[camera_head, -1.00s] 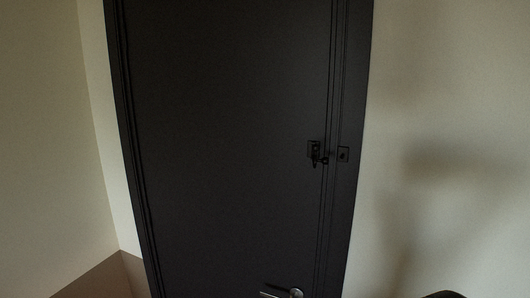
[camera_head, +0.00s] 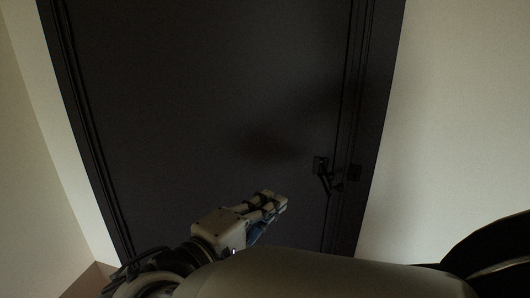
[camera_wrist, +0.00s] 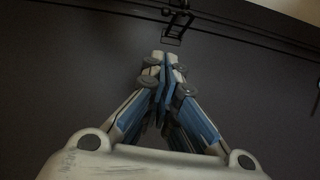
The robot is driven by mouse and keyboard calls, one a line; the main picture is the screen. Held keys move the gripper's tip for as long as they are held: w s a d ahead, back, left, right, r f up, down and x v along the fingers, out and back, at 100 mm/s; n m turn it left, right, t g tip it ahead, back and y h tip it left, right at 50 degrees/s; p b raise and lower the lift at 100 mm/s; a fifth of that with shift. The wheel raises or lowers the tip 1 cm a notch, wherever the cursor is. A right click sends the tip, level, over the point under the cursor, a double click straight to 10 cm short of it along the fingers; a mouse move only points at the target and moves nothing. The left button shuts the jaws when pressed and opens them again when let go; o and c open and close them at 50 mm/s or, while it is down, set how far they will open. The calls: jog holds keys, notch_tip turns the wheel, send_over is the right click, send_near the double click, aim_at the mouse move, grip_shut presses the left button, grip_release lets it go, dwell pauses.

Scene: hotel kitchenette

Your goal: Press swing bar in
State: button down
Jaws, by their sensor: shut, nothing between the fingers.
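The swing bar (camera_head: 326,181) is a small dark latch at the right edge of the dark door (camera_head: 200,100), beside a small plate (camera_head: 354,172) on the frame. In the wrist view the swing bar (camera_wrist: 178,26) shows at the top centre, past the fingertips. My gripper (camera_head: 277,200) is shut and empty, left of and below the swing bar in the head view, apart from it. In the wrist view my gripper (camera_wrist: 166,62) points toward the bar with its fingertips together. The bar is dark on dark, so its exact angle is hard to tell.
A pale wall (camera_head: 465,110) stands right of the door frame, and another pale wall (camera_head: 25,170) is at the left. The door face around the latch is flat and clear. My arm covers the lower part of the head view.

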jog(key=s+d+p+x, duration=0.1)
jog(key=x, duration=1.1)
jog(key=shift+d+p, duration=0.3)
jog(key=shift+d, duration=0.4)
jog(key=shift+w, duration=0.1)
jog(key=shift+a+b, duration=0.15)
jog(key=shift+b, duration=0.2)
